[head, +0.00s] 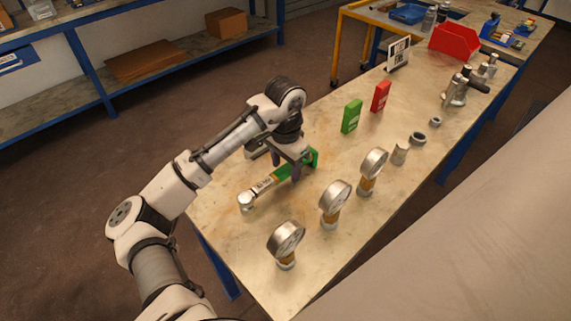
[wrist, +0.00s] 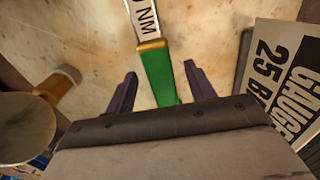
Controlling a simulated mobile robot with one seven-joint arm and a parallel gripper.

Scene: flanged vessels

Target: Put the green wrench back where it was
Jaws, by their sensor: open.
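The green wrench (head: 285,172) has a metal head, a white label and a green handle. In the head view it appears to lie on the table (head: 345,160), its metal head (head: 246,200) toward the near left end. My gripper (head: 288,167) is over the green handle and hides part of it. In the wrist view the green handle (wrist: 159,72) passes between the two spread dark fingers, with gaps on both sides. My gripper (wrist: 160,71) is open and holds nothing. The wrench's metal head is out of the wrist view.
Three gauges on brass stems, including the nearest gauge (head: 286,240), stand along the right side. Green (head: 351,116) and red (head: 381,96) blocks stand beyond the gripper. A printed sign (wrist: 285,80) is close by in the wrist view. Fittings and a red bin (head: 455,41) are farther back.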

